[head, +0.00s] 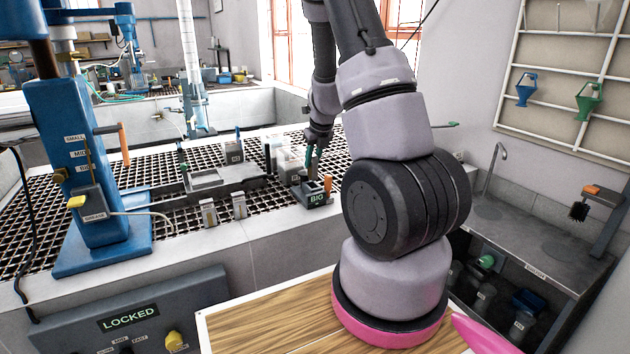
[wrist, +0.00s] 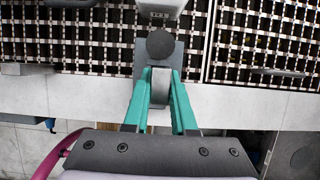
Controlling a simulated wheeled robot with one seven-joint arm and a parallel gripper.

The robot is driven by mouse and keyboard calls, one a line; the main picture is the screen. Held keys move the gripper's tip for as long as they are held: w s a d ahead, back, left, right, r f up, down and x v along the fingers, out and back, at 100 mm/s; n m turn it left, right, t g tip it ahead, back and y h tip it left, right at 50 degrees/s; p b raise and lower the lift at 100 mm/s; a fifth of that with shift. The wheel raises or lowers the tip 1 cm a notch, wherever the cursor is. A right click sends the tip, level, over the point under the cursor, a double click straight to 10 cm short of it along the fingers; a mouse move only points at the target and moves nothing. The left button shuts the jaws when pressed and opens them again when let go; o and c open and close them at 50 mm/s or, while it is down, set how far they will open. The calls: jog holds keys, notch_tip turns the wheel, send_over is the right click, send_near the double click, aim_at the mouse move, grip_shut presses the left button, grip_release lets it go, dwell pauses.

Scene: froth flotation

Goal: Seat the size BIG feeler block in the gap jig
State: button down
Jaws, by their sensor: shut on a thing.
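My gripper (head: 313,165) is over the grated bench, its teal fingers pointing down close to a small dark stand with a lit BIG sign (head: 317,198). In the wrist view my gripper (wrist: 160,103) is shut on a narrow grey block (wrist: 160,86), which stands between the two fingers. A dark base (wrist: 142,62) and a dark round piece (wrist: 160,45) show just beyond the block. Whether the block touches the base, I cannot tell. The dark stand looks like the gap jig, but no label confirms it. The block's size mark is not readable.
Two small labelled grey blocks (head: 238,205) stand on the bench's front edge, left of the stand. A grey tray-like fixture (head: 205,180) lies farther left. A blue column (head: 95,165) rises at the left. A panel (head: 130,322) reads LOCKED.

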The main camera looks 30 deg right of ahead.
aim_at(312, 175)
jog(key=shift+a+f, duration=0.1)
jog(key=shift+f, duration=2.55)
jog(key=c, duration=0.7)
grip_release()
jog(key=shift+f, duration=0.15)
